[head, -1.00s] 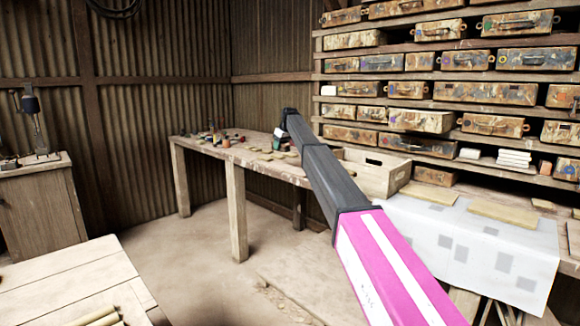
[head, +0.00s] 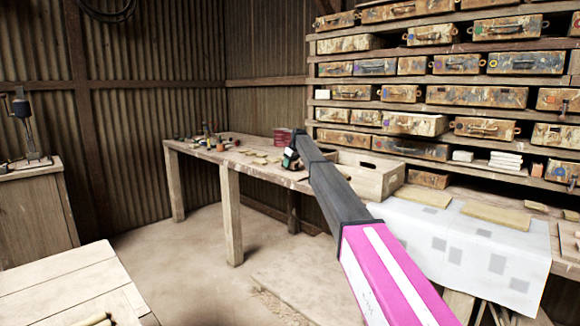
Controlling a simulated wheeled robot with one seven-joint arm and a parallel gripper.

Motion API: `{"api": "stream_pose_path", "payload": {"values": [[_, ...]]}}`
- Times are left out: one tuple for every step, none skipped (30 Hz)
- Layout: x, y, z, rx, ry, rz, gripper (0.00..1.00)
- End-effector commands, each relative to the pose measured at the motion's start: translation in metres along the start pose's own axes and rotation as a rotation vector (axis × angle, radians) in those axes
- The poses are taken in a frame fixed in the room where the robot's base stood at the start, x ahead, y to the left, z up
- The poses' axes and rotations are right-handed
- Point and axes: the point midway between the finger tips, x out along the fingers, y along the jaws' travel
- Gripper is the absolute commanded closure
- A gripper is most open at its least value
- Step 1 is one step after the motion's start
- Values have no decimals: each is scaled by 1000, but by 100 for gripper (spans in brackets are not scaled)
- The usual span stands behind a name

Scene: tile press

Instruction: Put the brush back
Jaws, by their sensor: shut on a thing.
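My gripper (head: 290,160) is at the far end of my dark grey and pink arm, over or near the front right part of the wooden workbench (head: 200,154). It is small and partly hidden by my arm. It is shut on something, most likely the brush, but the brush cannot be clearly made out. Several small bottles and tools (head: 205,136) stand at the bench's left end, left of my gripper. Several flat tan pieces lie on the bench between them and my gripper.
A reddish object (head: 283,137) stands just behind my gripper. An open wooden crate (head: 372,178) is to its right, beside a white spotted cloth (head: 470,245). Shelves of worn cases (head: 475,95) rise behind. A pale table (head: 65,285) is front left. The floor between is clear.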

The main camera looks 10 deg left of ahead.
Motion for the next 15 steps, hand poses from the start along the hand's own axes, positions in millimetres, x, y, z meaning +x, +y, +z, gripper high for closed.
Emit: {"api": "stream_pose_path", "payload": {"values": [[6,0,3,0,0,0,74],[8,0,4,0,0,0,74],[10,0,4,0,1,0,74],[11,0,4,0,1,0,74],[11,0,4,0,1,0,74],[11,0,4,0,1,0,74],[11,0,4,0,1,0,74],[10,0,4,0,1,0,74],[10,0,4,0,1,0,74],[11,0,4,0,1,0,74],[11,0,4,0,1,0,74],[12,0,5,0,1,0,74],[13,0,5,0,1,0,74],[14,0,6,0,1,0,74],[13,0,5,0,1,0,38]]}}
